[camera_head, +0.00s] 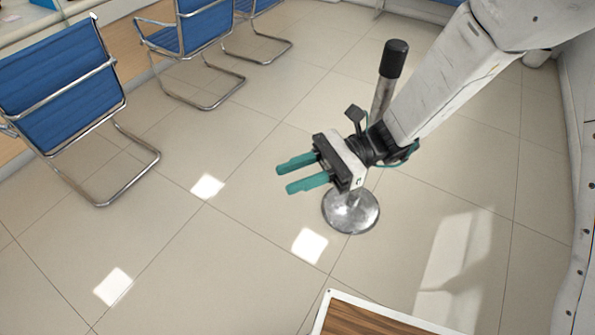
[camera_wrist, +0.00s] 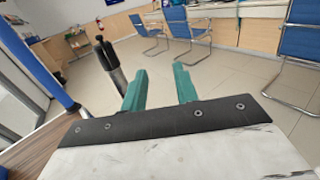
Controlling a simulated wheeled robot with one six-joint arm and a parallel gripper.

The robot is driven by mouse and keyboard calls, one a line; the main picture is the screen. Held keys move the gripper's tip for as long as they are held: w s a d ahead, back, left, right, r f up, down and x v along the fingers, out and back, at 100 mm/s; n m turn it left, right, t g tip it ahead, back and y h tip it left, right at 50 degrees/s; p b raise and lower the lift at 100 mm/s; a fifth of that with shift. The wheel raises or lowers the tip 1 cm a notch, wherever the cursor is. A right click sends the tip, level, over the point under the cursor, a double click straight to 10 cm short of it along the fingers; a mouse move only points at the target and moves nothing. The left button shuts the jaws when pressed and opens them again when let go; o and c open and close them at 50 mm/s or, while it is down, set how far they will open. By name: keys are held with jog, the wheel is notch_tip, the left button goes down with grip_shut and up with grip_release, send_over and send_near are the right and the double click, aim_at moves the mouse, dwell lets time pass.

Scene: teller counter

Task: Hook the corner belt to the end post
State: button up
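My gripper (camera_head: 297,174) is open and empty, its two teal fingers apart and pointing left over the floor. In the head view a metal post (camera_head: 382,100) with a black top and a round base (camera_head: 350,212) stands behind my wrist, which hides its middle. In the wrist view, my gripper (camera_wrist: 160,88) has a black-topped post (camera_wrist: 117,82) just left of its fingers; I cannot tell whether it is the same post. A slanted blue strip (camera_wrist: 38,58) at the far left may be a belt. No belt shows in the head view.
Blue chairs (camera_head: 62,85) with metal frames stand along the left and back. A wood-topped surface (camera_head: 360,320) is at the bottom edge. A red extinguisher (camera_wrist: 100,27) is far off in the wrist view. The tiled floor between is clear.

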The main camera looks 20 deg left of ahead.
jog(key=shift+c, duration=0.3)
grip_shut()
dwell(1.1)
jog(key=shift+o, duration=0.3)
grip_release()
jog(key=v, duration=0.7)
jog(key=shift+w+d, duration=0.3)
